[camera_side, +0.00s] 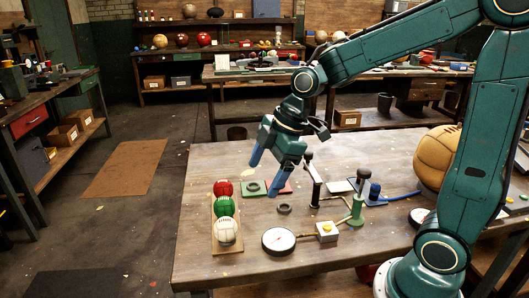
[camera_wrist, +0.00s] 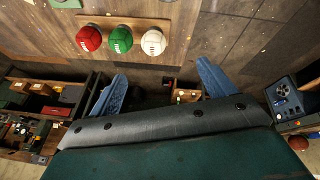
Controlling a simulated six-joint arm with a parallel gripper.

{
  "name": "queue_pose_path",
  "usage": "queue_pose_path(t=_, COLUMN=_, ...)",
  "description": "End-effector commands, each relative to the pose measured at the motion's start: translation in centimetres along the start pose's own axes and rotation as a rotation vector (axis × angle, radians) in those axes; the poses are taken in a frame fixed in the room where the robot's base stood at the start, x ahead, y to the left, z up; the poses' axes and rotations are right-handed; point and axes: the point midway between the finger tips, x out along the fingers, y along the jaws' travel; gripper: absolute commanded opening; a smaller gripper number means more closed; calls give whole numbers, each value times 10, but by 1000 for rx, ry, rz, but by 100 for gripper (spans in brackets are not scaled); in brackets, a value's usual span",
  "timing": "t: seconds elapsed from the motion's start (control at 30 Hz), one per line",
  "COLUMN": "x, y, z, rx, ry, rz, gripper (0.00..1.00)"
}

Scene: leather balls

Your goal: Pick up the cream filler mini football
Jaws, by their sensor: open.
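The cream mini football (camera_side: 228,232) sits at the near end of a small wooden rack (camera_side: 228,250), in a row with a green ball (camera_side: 224,207) and a red ball (camera_side: 223,188). In the wrist view the cream ball (camera_wrist: 153,42) is at the right of the row, beside the green ball (camera_wrist: 121,39) and the red ball (camera_wrist: 89,38). My gripper (camera_side: 264,179) is above the table, to the right of and beyond the row. Its blue fingers are spread apart and empty, as the wrist view (camera_wrist: 161,69) also shows. No ball is hidden.
A round white-faced gauge (camera_side: 279,240) and a yellow-topped box (camera_side: 327,231) stand right of the rack. A large tan ball (camera_side: 437,158) is near my arm. Bare tabletop lies left of the rack.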

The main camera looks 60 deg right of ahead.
Motion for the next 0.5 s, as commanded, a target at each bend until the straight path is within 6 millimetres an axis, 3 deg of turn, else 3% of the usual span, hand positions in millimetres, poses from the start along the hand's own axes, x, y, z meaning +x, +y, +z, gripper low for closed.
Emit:
queue_pose_path(t=0.2, x=39, y=22, z=-6, rx=-188, ry=47, rz=-60, gripper=82)
queue_pose_path(t=0.5, x=64, y=34, z=-8, rx=-314, ry=90, rz=-88, gripper=82)
